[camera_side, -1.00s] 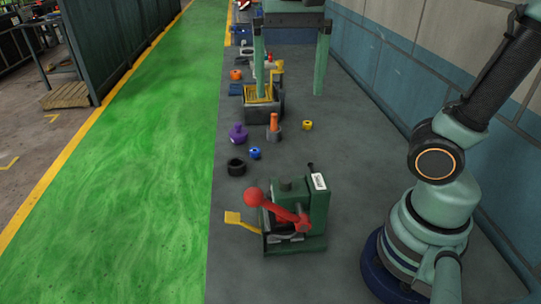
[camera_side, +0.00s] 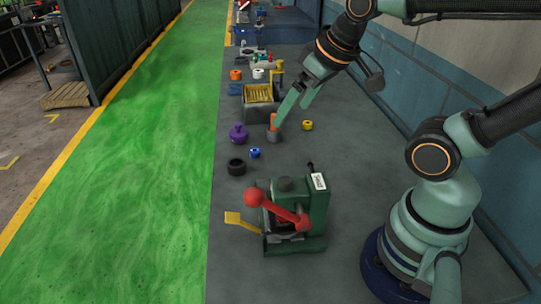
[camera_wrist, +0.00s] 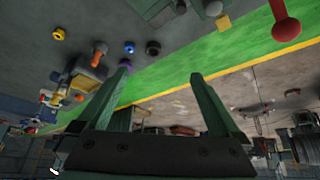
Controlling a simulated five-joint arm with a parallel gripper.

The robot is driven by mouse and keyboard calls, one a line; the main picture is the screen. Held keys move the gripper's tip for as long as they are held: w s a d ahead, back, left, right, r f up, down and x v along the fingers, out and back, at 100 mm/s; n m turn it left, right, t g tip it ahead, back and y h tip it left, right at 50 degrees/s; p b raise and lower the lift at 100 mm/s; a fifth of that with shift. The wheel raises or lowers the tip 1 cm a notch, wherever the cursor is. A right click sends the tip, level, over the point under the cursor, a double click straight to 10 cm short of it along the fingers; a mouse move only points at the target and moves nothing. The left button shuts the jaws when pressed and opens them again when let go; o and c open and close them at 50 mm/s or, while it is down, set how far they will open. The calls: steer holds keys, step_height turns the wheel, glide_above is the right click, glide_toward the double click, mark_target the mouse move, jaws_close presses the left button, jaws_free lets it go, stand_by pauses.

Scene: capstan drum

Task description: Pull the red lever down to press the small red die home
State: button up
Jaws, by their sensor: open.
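The red lever (camera_side: 283,211) is on a green press (camera_side: 316,210) at the front of the bench. Its red ball knob (camera_side: 253,196) points left, higher than the pivot. In the wrist view the knob (camera_wrist: 286,28) is at the top right. I cannot make out the small red die; the lever and press body may hide it. My gripper (camera_side: 291,115) is open and empty, well behind the press in the side view, its fingers overlapping the orange peg in the picture. In the wrist view both fingertips (camera_wrist: 160,72) are wide apart with nothing between them.
A yellow tab (camera_side: 240,220) sticks out left of the press. Behind it lie a black ring (camera_side: 236,167), a blue piece (camera_side: 255,153), a purple knob (camera_side: 238,134), an orange peg (camera_side: 273,121) and a yellow piece (camera_side: 307,125).

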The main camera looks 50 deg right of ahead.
steer(key=c, duration=0.8)
steer(key=shift+a+r+m, duration=0.1)
steer(key=shift+a+m, duration=0.1)
steer(key=shift+m, duration=0.1)
steer(key=c, duration=0.5)
steer(key=shift+s+a+r+m, duration=0.1)
steer(key=shift+a+m, duration=0.15)
steer(key=shift+m, duration=0.25)
jaws_close()
steer(key=s+a+r+m+g, duration=0.2)
steer(key=s+a+m, duration=0.1)
steer(key=m, duration=0.8)
steer(key=s+a+r+m+g, duration=0.3)
steer(key=a+m, duration=0.3)
steer(key=m, duration=0.6)
steer(key=shift+s+r, duration=0.2)
steer(key=shift+s, duration=0.45)
steer(key=shift+a, duration=0.1)
